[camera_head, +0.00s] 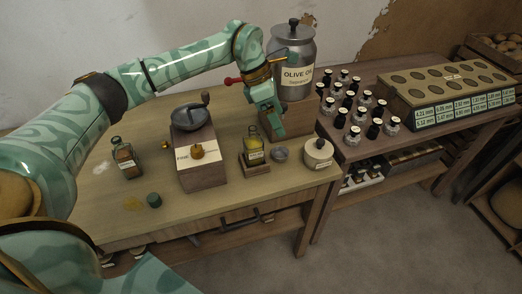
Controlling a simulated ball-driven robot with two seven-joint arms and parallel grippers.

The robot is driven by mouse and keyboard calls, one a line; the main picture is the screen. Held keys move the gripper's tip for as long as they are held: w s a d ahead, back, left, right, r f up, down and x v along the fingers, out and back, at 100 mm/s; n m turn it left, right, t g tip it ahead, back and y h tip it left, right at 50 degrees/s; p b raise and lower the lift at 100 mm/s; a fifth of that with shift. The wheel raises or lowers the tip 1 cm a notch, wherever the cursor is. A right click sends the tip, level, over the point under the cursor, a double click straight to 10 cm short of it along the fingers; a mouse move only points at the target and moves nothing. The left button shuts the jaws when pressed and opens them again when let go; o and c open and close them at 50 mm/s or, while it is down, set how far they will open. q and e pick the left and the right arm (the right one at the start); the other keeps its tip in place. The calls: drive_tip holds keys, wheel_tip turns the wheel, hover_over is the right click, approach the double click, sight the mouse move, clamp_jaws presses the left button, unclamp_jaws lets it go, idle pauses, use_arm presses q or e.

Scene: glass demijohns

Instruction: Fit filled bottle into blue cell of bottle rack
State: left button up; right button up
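A small square glass bottle of yellow liquid (253,152) with a pale label stands upright on a small wooden block (255,168) on the near table. No stopper shows on it. My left gripper (270,124) points down just above and behind the bottle, in front of the olive oil can (293,60). It appears apart from the bottle; its finger gap is not clear. My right gripper is not in view. A box with round holes and labelled front (447,88) stands on the right table; I see no blue cell and cannot tell whether it is the rack.
A grinder (195,150), a brown-filled bottle (126,160), a green cap (154,200), a small glass dish (280,154) and a round cream container (318,152) stand on the near table. The near table's front is mostly clear.

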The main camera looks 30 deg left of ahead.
sight(254, 133)
use_arm(q)
drive_tip(key=a+r+n+y, duration=0.1)
drive_tip(key=a+r+y, duration=0.3)
drive_tip(key=a, duration=0.5)
drive_tip(key=f+b, duration=0.1)
drive_tip(key=f, duration=0.2)
drive_tip(key=f+b, duration=0.1)
drive_tip(key=f, duration=0.2)
drive_tip(key=f+b, duration=0.1)
drive_tip(key=f, duration=0.2)
drive_tip(key=shift+w+d+f, duration=0.25)
drive_tip(key=shift+w+f, duration=0.05)
drive_tip(key=shift+w, duration=0.05)
drive_tip(key=f, duration=0.2)
drive_tip(key=f+b, duration=0.1)
drive_tip(key=f, duration=0.1)
drive_tip(key=d+f, duration=0.1)
drive_tip(key=f, duration=0.1)
drive_tip(key=shift+w+b, duration=0.3)
drive_tip(key=shift+b, duration=0.05)
drive_tip(key=shift+r, duration=0.15)
drive_tip(key=shift+c, duration=0.3)
drive_tip(key=c, duration=1.5)
clamp_jaws()
drive_tip(key=shift+r, duration=0.15)
